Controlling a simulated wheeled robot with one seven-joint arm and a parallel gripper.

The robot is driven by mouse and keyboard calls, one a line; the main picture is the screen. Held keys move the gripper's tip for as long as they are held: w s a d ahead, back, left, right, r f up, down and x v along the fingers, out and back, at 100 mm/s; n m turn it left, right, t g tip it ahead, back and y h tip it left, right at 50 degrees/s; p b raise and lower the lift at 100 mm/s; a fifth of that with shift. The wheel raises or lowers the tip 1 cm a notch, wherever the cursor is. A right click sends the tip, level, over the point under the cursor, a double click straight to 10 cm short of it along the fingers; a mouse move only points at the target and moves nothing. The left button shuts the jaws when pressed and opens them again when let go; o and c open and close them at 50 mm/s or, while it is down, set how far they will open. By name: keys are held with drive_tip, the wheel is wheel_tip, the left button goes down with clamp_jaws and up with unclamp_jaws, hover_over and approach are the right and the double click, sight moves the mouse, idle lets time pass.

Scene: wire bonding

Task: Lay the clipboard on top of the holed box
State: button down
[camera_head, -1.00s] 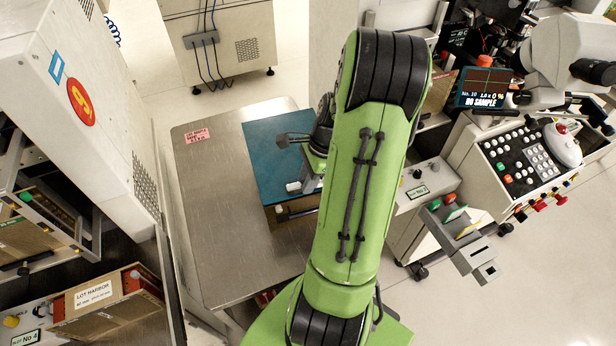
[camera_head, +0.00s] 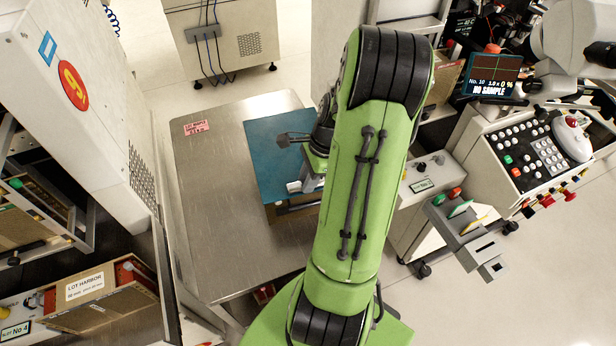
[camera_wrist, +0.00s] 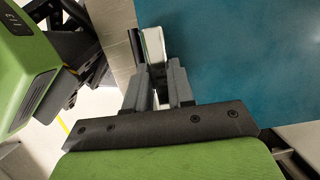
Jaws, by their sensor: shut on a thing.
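The clipboard appears to be the flat teal board (camera_head: 268,150) in the head view, with a white piece (camera_head: 294,187) at its near edge. Teal also fills much of the wrist view (camera_wrist: 245,60). My gripper (camera_wrist: 155,78) is shut on the white piece (camera_wrist: 153,45), which looks like part of the clipboard. In the head view my gripper (camera_head: 306,182) is partly hidden by my green arm. What seems to be the holed box (camera_head: 292,209), brown with a dark front, shows below the board's near edge. Its top is hidden, and I cannot tell whether the board touches it.
A steel table (camera_head: 215,220) lies under them, bare at the left and front, with a pink label (camera_head: 196,127). A grey cabinet (camera_head: 75,110) stands at the left. A control panel (camera_head: 525,155) and a small grey unit (camera_head: 430,178) stand at the right.

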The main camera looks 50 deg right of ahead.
drive_tip(key=shift+f, duration=0.2)
drive_tip(key=c, duration=0.9)
unclamp_jaws()
drive_tip(key=p+v, duration=0.5)
drive_tip(key=v, duration=1)
drive_tip(key=shift+s+d+r+p, duration=0.1)
drive_tip(key=shift+r+p, duration=0.2)
drive_tip(key=shift+r, duration=0.1)
